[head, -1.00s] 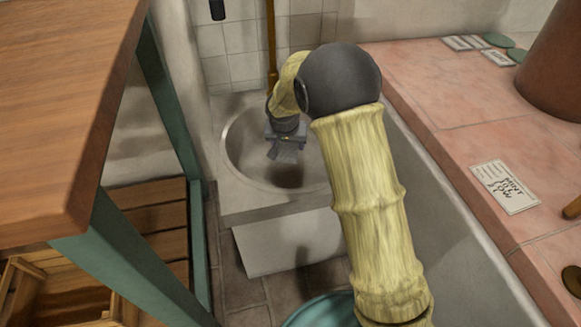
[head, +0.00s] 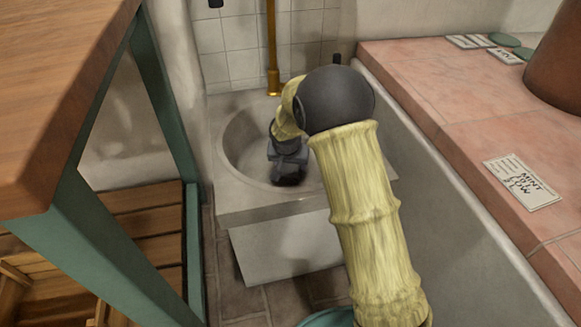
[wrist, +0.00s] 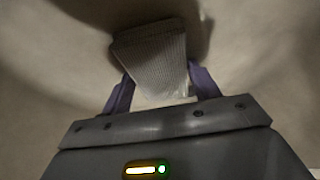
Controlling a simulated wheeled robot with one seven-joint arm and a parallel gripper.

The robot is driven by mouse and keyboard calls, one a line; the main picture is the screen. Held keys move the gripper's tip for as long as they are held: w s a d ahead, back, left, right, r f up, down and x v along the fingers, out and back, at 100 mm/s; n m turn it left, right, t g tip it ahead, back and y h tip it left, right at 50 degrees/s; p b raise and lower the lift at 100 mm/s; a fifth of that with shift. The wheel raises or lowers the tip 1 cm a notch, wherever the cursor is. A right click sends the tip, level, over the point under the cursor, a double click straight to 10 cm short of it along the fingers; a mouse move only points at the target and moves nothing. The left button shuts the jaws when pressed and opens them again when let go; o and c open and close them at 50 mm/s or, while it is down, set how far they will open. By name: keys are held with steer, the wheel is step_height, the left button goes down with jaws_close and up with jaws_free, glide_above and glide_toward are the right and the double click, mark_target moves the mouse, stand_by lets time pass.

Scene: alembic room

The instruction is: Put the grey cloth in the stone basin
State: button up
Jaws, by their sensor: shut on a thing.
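The stone basin (head: 236,150) is a grey block with a round bowl, standing against the tiled wall in the head view. My gripper (head: 288,178) reaches down inside the bowl, close to its bottom. In the wrist view my gripper (wrist: 160,85) has its two purple fingers shut on the grey cloth (wrist: 150,52), a ribbed grey piece between them. The basin's pale inner surface (wrist: 50,60) fills the background there, with a dark shadow beside the cloth. In the head view the cloth is mostly hidden by the gripper. I cannot tell whether it touches the bowl.
A brass pipe (head: 271,50) rises behind the basin. A wooden-topped table (head: 60,80) with green legs stands at the left. A pink tiled counter (head: 440,110) runs along the right, holding a paper label (head: 522,182).

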steer(key=shift+f, duration=0.1)
steer(key=o, duration=1)
steer(key=shift+c, duration=0.2)
steer(key=p+v, duration=0.6)
steer(key=v, duration=0.6)
steer(key=shift+p, duration=0.3)
